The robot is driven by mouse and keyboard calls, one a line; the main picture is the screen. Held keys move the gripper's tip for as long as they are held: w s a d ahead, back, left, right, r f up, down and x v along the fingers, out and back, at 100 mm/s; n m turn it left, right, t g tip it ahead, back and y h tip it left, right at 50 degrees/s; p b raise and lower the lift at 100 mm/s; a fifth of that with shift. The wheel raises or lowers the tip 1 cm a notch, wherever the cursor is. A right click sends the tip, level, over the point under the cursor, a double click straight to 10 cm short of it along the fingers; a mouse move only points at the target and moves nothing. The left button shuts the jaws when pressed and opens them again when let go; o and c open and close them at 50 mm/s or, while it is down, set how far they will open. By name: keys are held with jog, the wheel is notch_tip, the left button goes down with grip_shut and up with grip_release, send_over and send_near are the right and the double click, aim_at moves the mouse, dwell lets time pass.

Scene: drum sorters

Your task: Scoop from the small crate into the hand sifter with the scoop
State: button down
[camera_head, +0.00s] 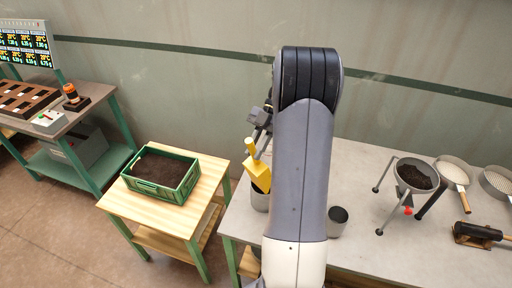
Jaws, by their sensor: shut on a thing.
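The small crate (193,177) is green, filled with dark soil, and stands on a light wooden table at the left. My gripper (258,138) is shut on the yellow scoop (259,176), above the near left end of the grey bench and right of the crate. The scoop hangs tilted from it; whether it holds soil cannot be seen. Two round pans with handles lie at the bench's right: one with pale contents (466,184) and one (486,178) cut by the picture edge. Which one is the hand sifter I cannot tell for sure.
A tripod bowl (399,182) with dark soil stands on the bench (350,262). Grey cups (337,228) stand beside my arm, one partly hidden behind the scoop. A dark cylinder with a wooden handle (476,236) lies at right. A workstation (72,122) with a screen stands far left.

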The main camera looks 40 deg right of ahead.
dwell(0.3)
jog(key=shift+a+f+h+b, duration=0.1)
jog(key=shift+a+h+b, duration=0.25)
jog(key=shift+b, duration=0.15)
jog(key=s+a+f+m+t+h+b, duration=0.1)
jog(key=a+f+h+b, duration=1.2)
jog(key=a+h, duration=0.3)
jog(key=shift+s+m+t+h, duration=0.25)
jog(key=shift+m+t+h, duration=0.15)
jog(key=shift+h, duration=0.05)
jog(key=shift+a, duration=0.1)
